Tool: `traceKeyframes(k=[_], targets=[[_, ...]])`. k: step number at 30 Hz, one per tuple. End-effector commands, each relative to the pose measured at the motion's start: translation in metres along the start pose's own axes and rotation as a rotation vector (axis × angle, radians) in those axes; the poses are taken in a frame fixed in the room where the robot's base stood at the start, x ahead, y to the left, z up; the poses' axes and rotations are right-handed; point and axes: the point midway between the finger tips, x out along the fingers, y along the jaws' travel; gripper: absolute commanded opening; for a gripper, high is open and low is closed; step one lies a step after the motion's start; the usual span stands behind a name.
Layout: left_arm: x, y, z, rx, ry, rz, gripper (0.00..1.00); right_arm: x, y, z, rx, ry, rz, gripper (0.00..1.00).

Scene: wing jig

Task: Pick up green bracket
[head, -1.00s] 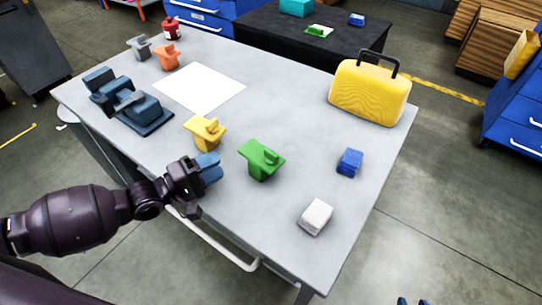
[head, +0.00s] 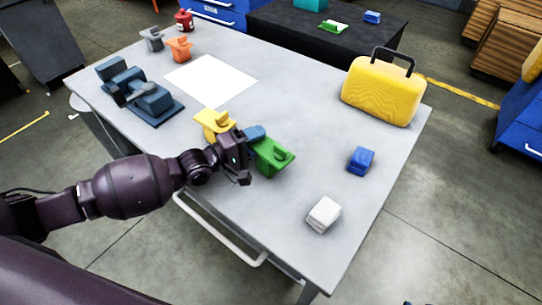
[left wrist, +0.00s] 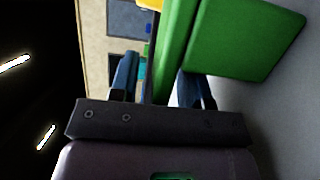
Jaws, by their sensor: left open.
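The green bracket (head: 274,158) stands on the grey table, right of the yellow bracket. My left gripper (head: 254,153) is at its left side in the head view and hides part of it. In the left wrist view the green bracket (left wrist: 235,38) fills the top right, very close. The two blue fingers of my left gripper (left wrist: 160,85) are apart, with a green part of the bracket showing between and beyond them. I cannot tell whether they touch it. My right gripper is not in view.
The yellow bracket (head: 213,122) stands close by the left gripper. A blue block (head: 361,160), a white block (head: 324,214) and a yellow case (head: 383,90) are to the right. A dark blue fixture (head: 150,103) and white sheet (head: 211,80) lie left and behind. The table between the blocks is clear.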

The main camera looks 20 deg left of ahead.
Motion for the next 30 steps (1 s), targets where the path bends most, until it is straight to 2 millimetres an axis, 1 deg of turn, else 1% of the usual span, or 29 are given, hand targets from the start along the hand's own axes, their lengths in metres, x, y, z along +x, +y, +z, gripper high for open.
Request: traceKeyframes(k=[3,9,10,18,30], targets=[[0.0057,0.0001,-0.0001,0.0,0.0,0.0,0.43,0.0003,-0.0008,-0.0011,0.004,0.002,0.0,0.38],[0.006,0.0003,-0.0002,0.001,0.001,0.0,0.43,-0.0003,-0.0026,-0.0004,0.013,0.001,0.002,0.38],[0.0059,0.0003,-0.0002,0.001,0.001,0.0,0.42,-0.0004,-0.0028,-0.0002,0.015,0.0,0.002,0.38],[0.0057,0.0003,-0.0003,0.001,0.001,0.0,0.0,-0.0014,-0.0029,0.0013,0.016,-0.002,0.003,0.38],[0.0059,0.0031,-0.0004,0.001,0.0,0.002,0.0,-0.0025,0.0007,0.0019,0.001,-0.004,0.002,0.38]])
